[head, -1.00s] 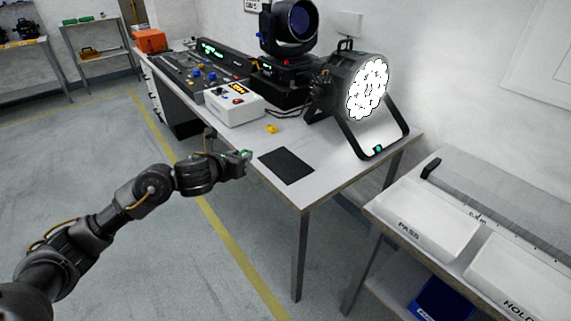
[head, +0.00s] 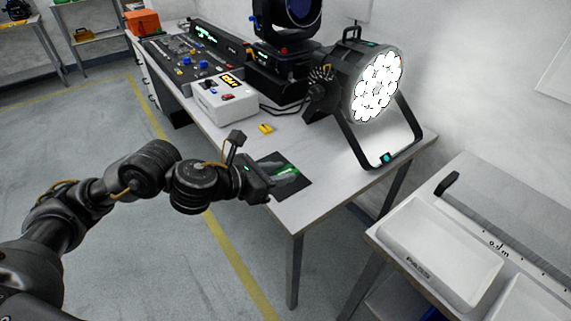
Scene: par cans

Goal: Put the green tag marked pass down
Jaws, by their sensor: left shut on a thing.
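My left gripper (head: 283,179) is over the black mat (head: 298,185) near the front edge of the workbench. It is shut on the green tag (head: 289,170), of which only a thin green strip shows by the fingers. The marking on the tag cannot be read from here. Whether the tag touches the mat is unclear. My right gripper is out of view.
A lit par can (head: 378,88) on its bracket stands right of the mat. A white box with a display (head: 226,97) and a yellow object (head: 265,128) are behind it. A white tray marked PASS (head: 440,248) lies on the right-hand table.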

